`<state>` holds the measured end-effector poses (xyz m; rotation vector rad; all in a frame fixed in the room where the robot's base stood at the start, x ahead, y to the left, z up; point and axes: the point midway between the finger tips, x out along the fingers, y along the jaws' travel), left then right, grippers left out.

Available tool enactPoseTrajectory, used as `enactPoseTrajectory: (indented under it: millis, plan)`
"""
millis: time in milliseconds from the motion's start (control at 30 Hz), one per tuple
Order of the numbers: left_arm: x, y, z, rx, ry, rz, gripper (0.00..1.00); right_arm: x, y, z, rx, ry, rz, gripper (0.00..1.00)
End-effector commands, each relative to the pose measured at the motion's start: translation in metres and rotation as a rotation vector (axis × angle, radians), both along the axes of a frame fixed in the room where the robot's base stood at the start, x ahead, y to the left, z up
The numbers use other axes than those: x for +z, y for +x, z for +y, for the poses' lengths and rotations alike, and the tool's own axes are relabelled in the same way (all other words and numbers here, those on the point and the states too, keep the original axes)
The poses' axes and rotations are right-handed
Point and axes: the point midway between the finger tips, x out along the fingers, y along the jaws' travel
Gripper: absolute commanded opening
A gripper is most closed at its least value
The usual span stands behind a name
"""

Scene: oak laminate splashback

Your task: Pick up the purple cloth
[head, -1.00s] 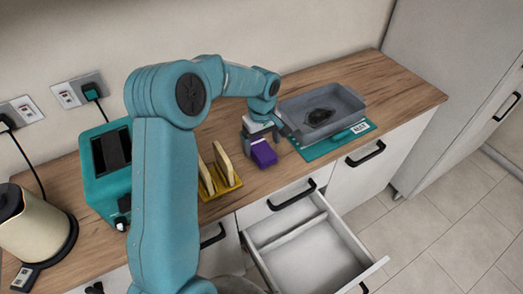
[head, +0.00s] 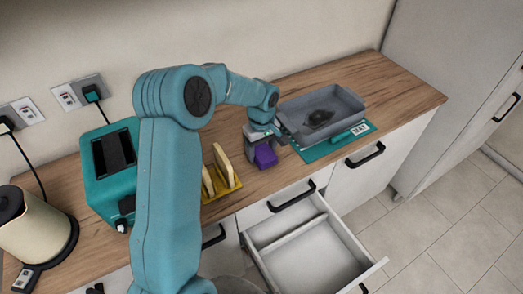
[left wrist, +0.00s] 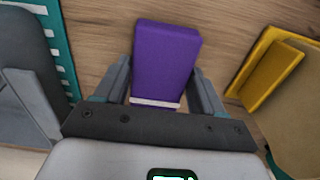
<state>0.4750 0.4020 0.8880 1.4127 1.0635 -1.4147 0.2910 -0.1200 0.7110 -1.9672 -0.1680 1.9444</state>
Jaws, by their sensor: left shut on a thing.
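The purple cloth (head: 265,155) is a small folded block on the wooden worktop, between the yellow rack and the grey tray. My left gripper (head: 262,147) reaches down over it from above. In the left wrist view the cloth (left wrist: 165,62) lies between the two fingers of my left gripper (left wrist: 160,85), with a pale band across its near end. The gripper is shut on the cloth. Whether the cloth touches the worktop is hard to tell. My right gripper is not in view.
A yellow rack (head: 223,188) with upright slices stands left of the cloth. A grey tray (head: 352,105) with a dark item lies right, on a teal mat (head: 312,154). A teal toaster (head: 92,180) and kettle (head: 32,235) stand left. An open drawer (head: 310,258) juts out below.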

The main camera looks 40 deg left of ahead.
Motion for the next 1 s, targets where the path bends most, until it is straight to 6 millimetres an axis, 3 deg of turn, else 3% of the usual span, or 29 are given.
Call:
enactPoseTrajectory:
  millis: [133, 267, 500, 700, 833, 1000]
  plan:
    - [0.015, 0.001, 0.001, 0.0, 0.002, -0.004, 0.39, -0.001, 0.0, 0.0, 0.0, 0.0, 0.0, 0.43]
    - [0.043, 0.002, 0.0, 0.0, 0.002, -0.007, 0.39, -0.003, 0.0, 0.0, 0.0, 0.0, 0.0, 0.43]
    - [0.12, 0.001, 0.0, 0.0, 0.002, -0.009, 0.39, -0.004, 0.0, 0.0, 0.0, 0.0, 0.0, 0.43]
    - [0.17, 0.001, 0.0, -0.001, 0.001, -0.006, 0.39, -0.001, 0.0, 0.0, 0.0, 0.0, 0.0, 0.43]
    - [0.188, 0.001, 0.0, -0.001, 0.001, -0.003, 0.39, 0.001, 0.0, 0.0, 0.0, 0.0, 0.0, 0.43]
    - [0.197, 0.0, 0.0, -0.001, 0.0, -0.001, 0.39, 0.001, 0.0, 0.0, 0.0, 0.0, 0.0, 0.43]
